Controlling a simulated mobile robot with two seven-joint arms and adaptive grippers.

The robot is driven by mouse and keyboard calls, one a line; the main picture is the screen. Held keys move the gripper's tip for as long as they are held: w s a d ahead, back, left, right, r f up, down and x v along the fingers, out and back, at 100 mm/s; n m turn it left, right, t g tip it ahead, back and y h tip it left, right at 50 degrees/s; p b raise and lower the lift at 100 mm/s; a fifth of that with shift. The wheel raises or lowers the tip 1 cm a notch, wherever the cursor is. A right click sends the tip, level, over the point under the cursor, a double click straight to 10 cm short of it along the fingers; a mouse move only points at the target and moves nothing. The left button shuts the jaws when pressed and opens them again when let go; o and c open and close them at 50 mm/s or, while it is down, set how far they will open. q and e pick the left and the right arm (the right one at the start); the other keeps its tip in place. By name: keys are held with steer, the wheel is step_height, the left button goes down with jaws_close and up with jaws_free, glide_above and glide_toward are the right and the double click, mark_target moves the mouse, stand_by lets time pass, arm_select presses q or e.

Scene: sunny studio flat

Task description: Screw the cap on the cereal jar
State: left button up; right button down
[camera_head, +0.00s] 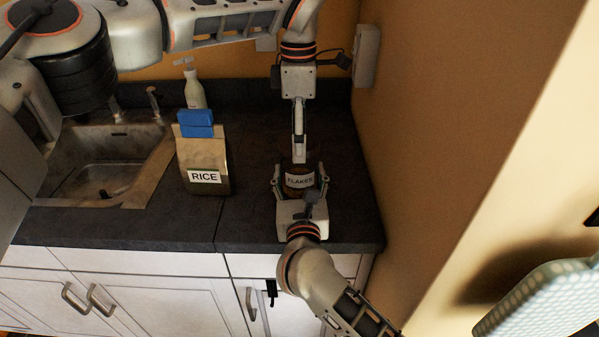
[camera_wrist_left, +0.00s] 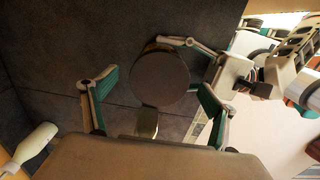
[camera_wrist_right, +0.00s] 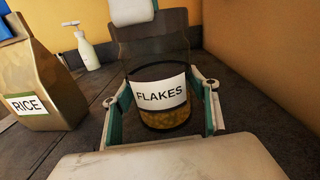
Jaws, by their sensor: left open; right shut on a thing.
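The cereal jar, with a white FLAKES label (camera_wrist_right: 160,95) and flakes in its lower part, stands upright on the dark counter. It also shows in the head view (camera_head: 299,181). My right gripper (camera_wrist_right: 163,105) is shut on the jar, one finger on each side at label height; it shows in the head view (camera_head: 300,190). In the left wrist view a flat, dark round disc (camera_wrist_left: 160,79), seemingly the cap, covers the jar's top. How tightly it sits cannot be told. My left gripper (camera_wrist_left: 158,100) is open above the jar, fingers apart on both sides of the disc.
A RICE bag (camera_head: 204,160) with a blue clip (camera_head: 196,124) stands left of the jar. A white pump bottle (camera_head: 194,92) is behind it, and a sink (camera_head: 100,165) lies further left. A yellow wall (camera_head: 430,120) closes off the right side.

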arm_select(q)
steer(key=shift+r, duration=2.3)
arm_select(e)
steer(key=shift+f, duration=0.1)
arm_select(q)
steer(key=n, duration=0.4)
steer(key=shift+r, duration=0.4)
steer(key=n, duration=0.2)
steer(key=r+n, duration=0.1)
steer(key=n, duration=0.6)
steer(key=shift+r, duration=0.4)
steer(key=n, duration=0.2)
steer(key=r+n, duration=0.1)
steer(key=n, duration=0.2)
